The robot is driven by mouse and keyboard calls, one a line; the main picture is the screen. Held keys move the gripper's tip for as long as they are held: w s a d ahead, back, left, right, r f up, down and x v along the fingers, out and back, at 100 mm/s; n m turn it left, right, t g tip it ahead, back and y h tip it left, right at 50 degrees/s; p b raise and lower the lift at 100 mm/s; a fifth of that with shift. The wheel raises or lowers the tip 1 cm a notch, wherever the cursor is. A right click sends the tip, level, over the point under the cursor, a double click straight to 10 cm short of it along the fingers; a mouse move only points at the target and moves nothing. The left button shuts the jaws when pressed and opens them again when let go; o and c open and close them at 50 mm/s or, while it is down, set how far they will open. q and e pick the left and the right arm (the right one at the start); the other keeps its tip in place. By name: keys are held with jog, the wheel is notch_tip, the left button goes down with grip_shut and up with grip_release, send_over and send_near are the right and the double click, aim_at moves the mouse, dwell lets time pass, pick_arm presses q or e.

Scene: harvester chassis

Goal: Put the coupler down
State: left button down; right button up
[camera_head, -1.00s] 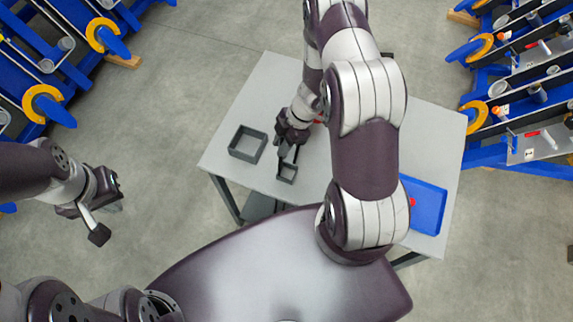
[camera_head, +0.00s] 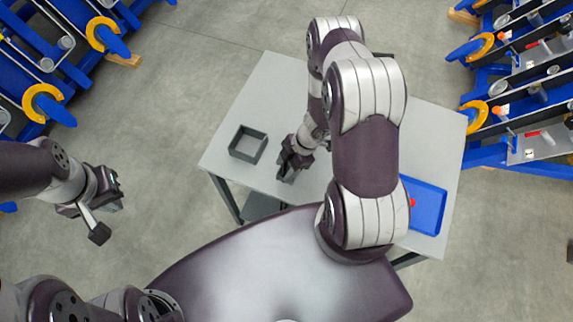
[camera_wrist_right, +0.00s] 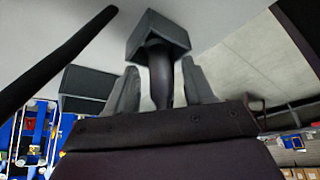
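A dark, roughly cylindrical piece, which I take for the coupler (camera_wrist_right: 159,75), stands between the fingers of my right gripper (camera_wrist_right: 160,92) in the right wrist view. Narrow gaps seem to show on both sides of it, so the gripper looks open around it. My left gripper (camera_head: 106,219) is off the table at the left, fingers apart and empty.
A larger grey square bin (camera_head: 248,144) stands left of my right gripper. A blue tray (camera_head: 427,207) with a red item lies at the table's right, partly behind my arm. Blue racks (camera_head: 530,90) stand at the right and upper left (camera_head: 60,60).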

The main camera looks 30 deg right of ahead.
jog(key=w+d+r+m+t+h, duration=0.1)
jog(key=w+d+r+m+h, duration=0.15)
jog(key=r, duration=0.55)
jog(key=w+d+r+m+t+h, duration=0.1)
jog(key=w+d+r+m, duration=0.15)
jog(key=r, duration=0.45)
jog(key=w+d+r+m+t+h, duration=0.1)
jog(key=r+m+h, duration=0.15)
jog(key=r, duration=0.55)
jog(key=s+a+r+m+g+y, duration=0.1)
jog(key=s+a+r+m+g, duration=0.1)
jog(key=s+a+r+m, duration=0.6)
jog(key=shift+s+r+m, duration=0.2)
jog(key=shift+s+m, duration=0.45)
jog(key=shift+s, duration=0.55)
jog(key=shift+a, duration=0.1)
